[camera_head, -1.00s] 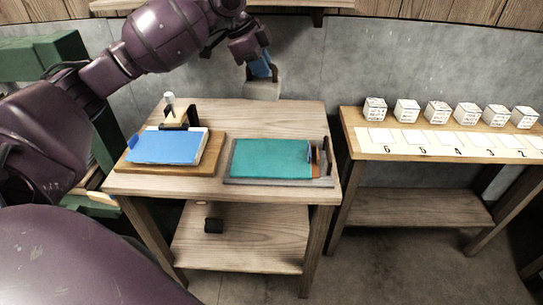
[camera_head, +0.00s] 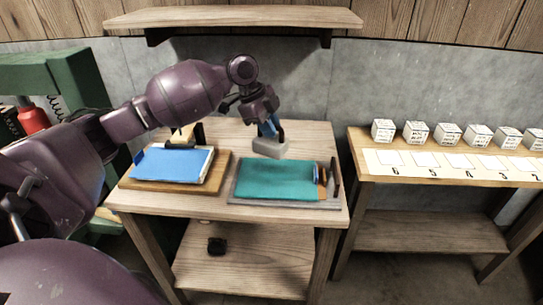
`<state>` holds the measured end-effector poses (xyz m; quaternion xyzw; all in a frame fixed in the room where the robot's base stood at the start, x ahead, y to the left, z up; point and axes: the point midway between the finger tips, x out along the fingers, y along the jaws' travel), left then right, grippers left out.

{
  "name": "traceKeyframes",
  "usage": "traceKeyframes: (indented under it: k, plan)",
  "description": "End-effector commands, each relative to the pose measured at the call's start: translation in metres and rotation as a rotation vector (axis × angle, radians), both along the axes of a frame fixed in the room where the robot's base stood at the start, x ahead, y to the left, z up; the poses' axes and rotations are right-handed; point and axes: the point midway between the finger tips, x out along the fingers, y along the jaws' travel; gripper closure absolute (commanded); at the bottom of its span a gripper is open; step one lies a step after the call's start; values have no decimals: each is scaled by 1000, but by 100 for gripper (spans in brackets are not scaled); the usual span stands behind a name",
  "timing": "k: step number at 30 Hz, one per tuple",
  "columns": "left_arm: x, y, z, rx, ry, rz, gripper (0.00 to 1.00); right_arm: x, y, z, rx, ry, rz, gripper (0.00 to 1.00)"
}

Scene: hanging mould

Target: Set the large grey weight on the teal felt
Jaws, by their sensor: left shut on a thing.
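The large grey weight (camera_head: 270,149) is a pale grey block with a dark handle on top. My left gripper (camera_head: 268,130) has blue fingers and is shut on that handle. The weight hangs just behind the teal felt (camera_head: 277,179), over the back part of the table; I cannot tell how far above the surface it is. The felt lies flat in a grey tray (camera_head: 285,202) on the front right of the wooden table, with nothing on it. My right gripper is not in view.
A blue pad (camera_head: 172,165) on a wooden board lies left of the felt. A small brown block and dark upright (camera_head: 334,172) stand at the tray's right end. A side table (camera_head: 450,170) on the right bears several white boxes. A wall shelf (camera_head: 235,18) hangs above.

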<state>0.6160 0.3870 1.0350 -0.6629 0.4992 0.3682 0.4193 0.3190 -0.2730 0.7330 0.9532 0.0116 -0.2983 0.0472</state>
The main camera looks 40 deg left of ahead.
Motion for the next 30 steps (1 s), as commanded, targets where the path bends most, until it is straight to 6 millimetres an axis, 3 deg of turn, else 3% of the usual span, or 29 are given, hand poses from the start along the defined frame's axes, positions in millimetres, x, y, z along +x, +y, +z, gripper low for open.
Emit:
traceKeyframes:
  k: [3, 14, 23, 30]
  plan:
    - [0, 0, -20, -1, 2, 1, 100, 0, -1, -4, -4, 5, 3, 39]
    - [0, 0, -41, 0, -1, 0, 100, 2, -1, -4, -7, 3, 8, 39]
    - [0, 0, -85, 0, -1, 1, 100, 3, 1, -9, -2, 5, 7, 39]
    - [0, 0, -87, 1, -3, 1, 100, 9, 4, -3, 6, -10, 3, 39]
